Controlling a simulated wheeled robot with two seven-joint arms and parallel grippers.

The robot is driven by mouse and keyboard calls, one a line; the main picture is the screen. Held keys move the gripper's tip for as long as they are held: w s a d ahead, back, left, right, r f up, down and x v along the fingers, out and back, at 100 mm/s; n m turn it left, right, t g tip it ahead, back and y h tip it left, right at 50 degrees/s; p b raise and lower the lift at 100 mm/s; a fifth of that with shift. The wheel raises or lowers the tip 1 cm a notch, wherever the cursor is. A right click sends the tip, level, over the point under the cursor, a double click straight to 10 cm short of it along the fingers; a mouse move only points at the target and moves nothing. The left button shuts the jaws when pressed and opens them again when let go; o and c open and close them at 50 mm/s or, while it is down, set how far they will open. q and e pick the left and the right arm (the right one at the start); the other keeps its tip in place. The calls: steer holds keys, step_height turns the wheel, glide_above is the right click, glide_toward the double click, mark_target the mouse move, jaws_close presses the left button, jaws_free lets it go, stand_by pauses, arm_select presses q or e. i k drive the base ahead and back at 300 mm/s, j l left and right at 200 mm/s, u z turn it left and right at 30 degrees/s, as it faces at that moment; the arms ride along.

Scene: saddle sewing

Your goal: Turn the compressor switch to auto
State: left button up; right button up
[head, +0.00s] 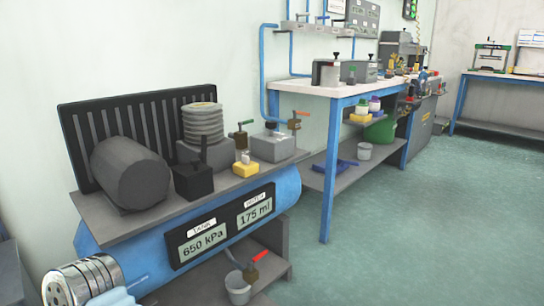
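The compressor has a blue tank (135,262) lying under a grey shelf plate (122,222). A black box with an upright lever (193,181) stands on the plate, between the dark motor cylinder (130,172) and a small yellow block (245,169). It looks like the switch; the lever points about straight up. No position labels are readable on it. Two displays on the tank's front read 650 kPa under the tank label (203,243) and 175 ml under the water label (255,208).
A ribbed grey stack (203,122) and a grey block with valves (272,146) also stand on the plate. A red-handled valve (252,268) and grey cup (238,287) are below the tank. A blue-legged workbench (328,190) stands behind; floor is clear at right.

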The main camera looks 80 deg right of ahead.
mark_target(270, 125)
steer(key=z, duration=2.65)
